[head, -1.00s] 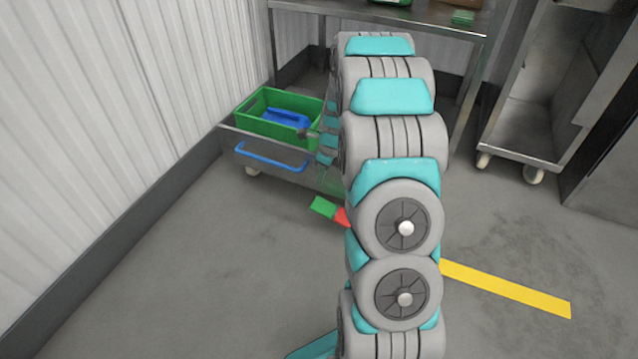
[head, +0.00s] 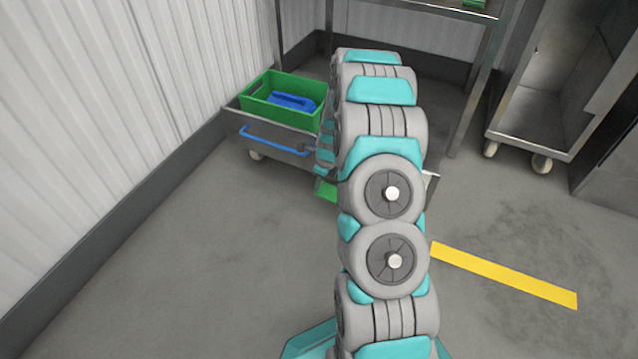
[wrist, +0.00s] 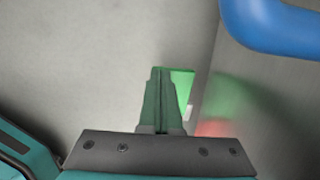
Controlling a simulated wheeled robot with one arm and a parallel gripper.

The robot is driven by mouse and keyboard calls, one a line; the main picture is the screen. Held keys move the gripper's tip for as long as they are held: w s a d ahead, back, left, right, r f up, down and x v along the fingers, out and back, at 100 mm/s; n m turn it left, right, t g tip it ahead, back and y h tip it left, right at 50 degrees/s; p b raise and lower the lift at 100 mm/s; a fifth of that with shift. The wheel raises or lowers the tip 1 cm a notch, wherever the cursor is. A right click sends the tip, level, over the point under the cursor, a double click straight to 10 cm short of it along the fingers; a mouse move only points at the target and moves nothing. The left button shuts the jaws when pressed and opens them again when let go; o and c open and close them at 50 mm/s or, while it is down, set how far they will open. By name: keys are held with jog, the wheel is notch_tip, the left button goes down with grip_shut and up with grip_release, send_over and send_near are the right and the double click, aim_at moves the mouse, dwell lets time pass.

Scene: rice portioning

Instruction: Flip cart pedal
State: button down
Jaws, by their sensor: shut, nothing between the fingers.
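The cart (head: 283,150) is a low grey metal trolley by the left wall with a blue handle (head: 272,139). Its green pedal (head: 326,191) shows low at its front in the head view, partly hidden by my arm; no red part of it shows there. In the wrist view my gripper (wrist: 158,72) is shut and empty, its dark green fingers together. The green pedal (wrist: 184,84) is right behind and beside the fingertips; I cannot tell whether they touch. Red and green blurs show on the cart's metal side (wrist: 235,105).
A green crate (head: 258,112) with a blue object (head: 292,101) inside sits on the cart. A metal table (head: 420,12) stands behind, and a wheeled steel rack (head: 520,140) at right. The floor around the yellow stripe (head: 505,275) is clear.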

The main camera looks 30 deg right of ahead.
jog(key=shift+g+p, duration=0.3)
jog(key=shift+p, duration=1.05)
jog(key=shift+w+a+f+h+p, duration=0.25)
jog(key=shift+h+p, duration=0.15)
jog(key=shift+p, duration=0.65)
jog(key=shift+w+a+f+p, duration=0.15)
jog(key=shift+f, duration=0.4)
jog(key=shift+w+a+f+p, duration=0.1)
jog(key=shift+w+f+p, duration=0.1)
jog(key=shift+f, duration=0.35)
jog(key=shift+w+a+f+p, duration=0.15)
jog(key=shift+f, duration=0.4)
jog(key=shift+s+d+r, duration=0.1)
jog(key=shift+d+r, duration=0.05)
jog(key=shift+r, duration=1.9)
jog(key=shift+s+d+r, duration=0.1)
jog(key=shift+r, duration=1.95)
